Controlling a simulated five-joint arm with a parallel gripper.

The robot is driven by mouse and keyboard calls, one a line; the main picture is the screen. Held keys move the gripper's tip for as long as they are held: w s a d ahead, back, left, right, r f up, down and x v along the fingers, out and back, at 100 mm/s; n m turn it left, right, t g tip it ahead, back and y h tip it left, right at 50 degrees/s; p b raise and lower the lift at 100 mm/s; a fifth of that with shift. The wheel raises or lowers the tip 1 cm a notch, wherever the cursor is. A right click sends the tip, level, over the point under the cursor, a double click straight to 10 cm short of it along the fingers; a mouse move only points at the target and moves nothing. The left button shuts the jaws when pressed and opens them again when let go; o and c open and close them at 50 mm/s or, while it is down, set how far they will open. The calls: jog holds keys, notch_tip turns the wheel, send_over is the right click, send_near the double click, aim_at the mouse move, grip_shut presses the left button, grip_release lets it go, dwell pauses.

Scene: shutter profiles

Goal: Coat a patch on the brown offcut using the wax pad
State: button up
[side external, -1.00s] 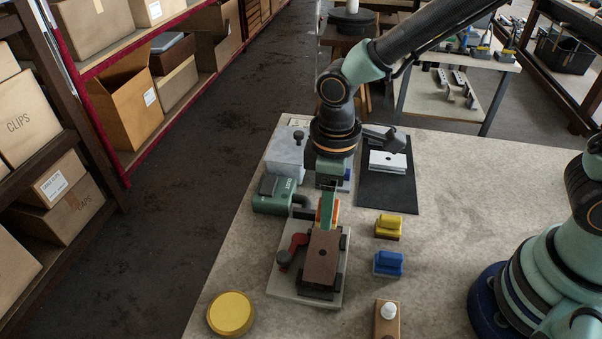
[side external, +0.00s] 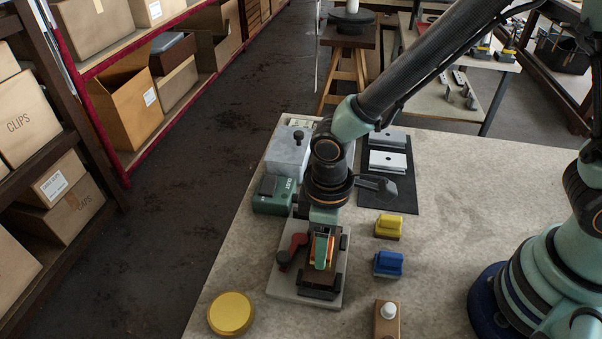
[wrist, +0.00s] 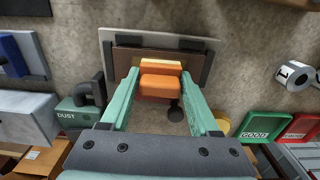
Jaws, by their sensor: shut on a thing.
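The brown offcut (side external: 320,279) lies in a grey holding fixture (side external: 282,287) with dark stops and a red lever; it also shows in the wrist view (wrist: 127,62). My gripper (side external: 322,252) is shut on an orange pad (wrist: 160,84), which I take to be the wax pad, and points down over the offcut. In the wrist view the pad sits between the fingertips and overlaps the offcut's near part. I cannot tell whether it touches the offcut. The fingers hide part of the offcut in the side view.
A yellow pad (side external: 388,227) and a blue pad (side external: 388,264) stand right of the fixture. A round yellow tin (side external: 231,314) is at the front left, a white-topped brown block (side external: 387,318) at the front. A green dust unit (side external: 270,196) stands behind.

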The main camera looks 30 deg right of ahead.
jog(key=shift+s+a, duration=1.15)
jog(key=shift+s, duration=0.05)
jog(key=shift+w+d, duration=2.45)
jog(key=shift+w, duration=0.05)
jog(key=shift+w+d+r, duration=0.15)
notch_tip(320, 180, up, 8)
